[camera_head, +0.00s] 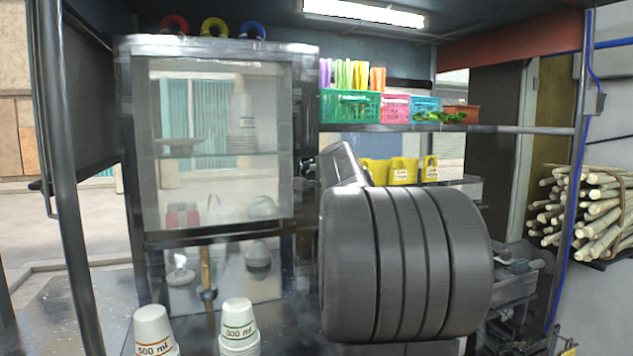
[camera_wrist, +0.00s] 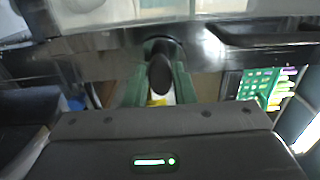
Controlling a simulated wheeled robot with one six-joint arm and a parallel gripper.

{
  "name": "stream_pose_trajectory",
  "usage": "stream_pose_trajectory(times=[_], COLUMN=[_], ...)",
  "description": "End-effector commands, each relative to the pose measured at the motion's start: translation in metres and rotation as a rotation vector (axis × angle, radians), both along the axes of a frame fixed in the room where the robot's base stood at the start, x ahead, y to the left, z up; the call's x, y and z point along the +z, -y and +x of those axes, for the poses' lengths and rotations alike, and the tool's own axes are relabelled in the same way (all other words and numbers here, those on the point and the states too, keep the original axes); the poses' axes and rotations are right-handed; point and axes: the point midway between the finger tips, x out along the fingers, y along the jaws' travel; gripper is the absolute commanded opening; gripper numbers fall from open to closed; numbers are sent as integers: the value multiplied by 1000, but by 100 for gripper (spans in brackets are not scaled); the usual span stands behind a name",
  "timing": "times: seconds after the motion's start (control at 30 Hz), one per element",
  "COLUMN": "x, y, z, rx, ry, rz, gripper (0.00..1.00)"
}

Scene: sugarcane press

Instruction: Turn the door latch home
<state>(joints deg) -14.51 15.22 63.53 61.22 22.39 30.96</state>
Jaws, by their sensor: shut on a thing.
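The glass-fronted cabinet (camera_head: 215,125) with a metal frame stands left of centre in the head view. Its door looks shut, or nearly so. The door latch (camera_wrist: 160,74) is a dark, oval knob on the dark metal frame in the wrist view. It points along the picture's vertical. My gripper (camera_wrist: 160,88) has its two greenish fingers on either side of the knob and is shut on it. In the head view my large grey arm links hide the latch and most of the gripper at the cabinet's right edge.
A shelf right of the cabinet holds a green basket (camera_head: 350,105), which also shows in the wrist view (camera_wrist: 262,84), and smaller baskets. Stacked cups (camera_head: 238,320) stand at the front left. A bundle of cane (camera_head: 590,205) is at the far right.

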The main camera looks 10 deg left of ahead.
Motion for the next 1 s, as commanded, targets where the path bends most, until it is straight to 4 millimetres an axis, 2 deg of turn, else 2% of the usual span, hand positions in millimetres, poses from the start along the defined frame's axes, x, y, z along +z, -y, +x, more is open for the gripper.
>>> stream_pose_trajectory(times=[0.5, 0.53, 0.63, 1.0], x=[-1, -1, -1, -1], y=[0, 0, 0, 2], z=[0, 0, 0, -3], rx=[1, 1, 1, 0], ry=[10, 10, 10, 11], rz=[-18, -18, -18, -16], gripper=[1, 25, 45, 45])
